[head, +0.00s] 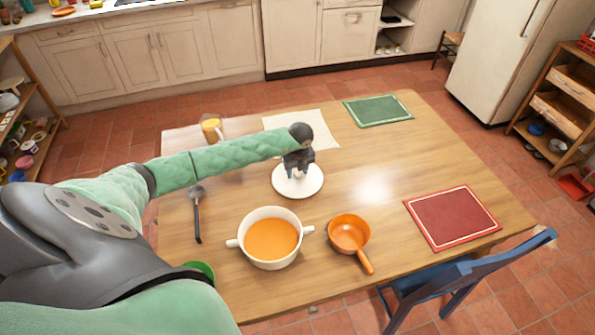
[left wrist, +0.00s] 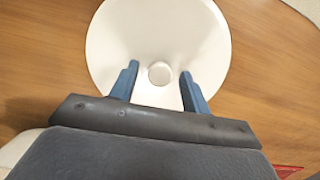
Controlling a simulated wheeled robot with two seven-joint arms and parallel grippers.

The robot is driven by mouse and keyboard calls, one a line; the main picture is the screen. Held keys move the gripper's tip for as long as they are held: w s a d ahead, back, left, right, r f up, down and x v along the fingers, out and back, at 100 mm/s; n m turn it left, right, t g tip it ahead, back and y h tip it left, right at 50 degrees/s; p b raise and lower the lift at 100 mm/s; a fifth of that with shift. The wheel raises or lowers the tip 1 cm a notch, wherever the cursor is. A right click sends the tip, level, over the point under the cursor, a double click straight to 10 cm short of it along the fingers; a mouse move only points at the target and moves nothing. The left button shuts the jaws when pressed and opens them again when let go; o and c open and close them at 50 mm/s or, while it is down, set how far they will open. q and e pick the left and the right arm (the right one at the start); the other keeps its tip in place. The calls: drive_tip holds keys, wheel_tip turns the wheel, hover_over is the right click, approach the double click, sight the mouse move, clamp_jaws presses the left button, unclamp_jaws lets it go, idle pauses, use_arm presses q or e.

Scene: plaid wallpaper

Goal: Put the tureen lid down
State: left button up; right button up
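The white round tureen lid (head: 298,187) appears to lie flat on the wooden table, behind the tureen. My left gripper (head: 297,172) is just above it, pointing down. In the left wrist view the lid (left wrist: 112,42) fills the upper middle, and its round knob (left wrist: 159,73) shows between the two blue fingers. The left gripper (left wrist: 159,88) is open, with a gap on each side of the knob. The white two-handled tureen (head: 244,252) stands uncovered, with orange soup inside. My right gripper is not in view.
An orange ladle-like pan (head: 349,234) is right of the tureen, a dark ladle (head: 197,217) left. A mug (head: 212,129), pale mat (head: 320,133), green mat (head: 378,110) and red mat (head: 452,218) lie around the table (head: 380,175). A blue chair (head: 470,275) stands at front right.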

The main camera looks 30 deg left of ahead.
sight(297, 172)
use_arm(q)
drive_tip(key=shift+r, duration=0.2)
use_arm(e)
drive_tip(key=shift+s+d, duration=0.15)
use_arm(q)
drive_tip(key=shift+r, duration=0.15)
wheel_tip(297, 172, up, 4)
drive_tip(key=shift+s+d+f+b, duration=0.1)
drive_tip(key=shift+d+b, duration=0.05)
drive_tip(key=shift+b, duration=1)
wheel_tip(297, 172, up, 8)
drive_tip(key=b, duration=0.3)
drive_tip(key=shift+s+d+f, duration=0.15)
drive_tip(key=shift+s+d, duration=0.15)
drive_tip(key=shift+d, duration=0.1)
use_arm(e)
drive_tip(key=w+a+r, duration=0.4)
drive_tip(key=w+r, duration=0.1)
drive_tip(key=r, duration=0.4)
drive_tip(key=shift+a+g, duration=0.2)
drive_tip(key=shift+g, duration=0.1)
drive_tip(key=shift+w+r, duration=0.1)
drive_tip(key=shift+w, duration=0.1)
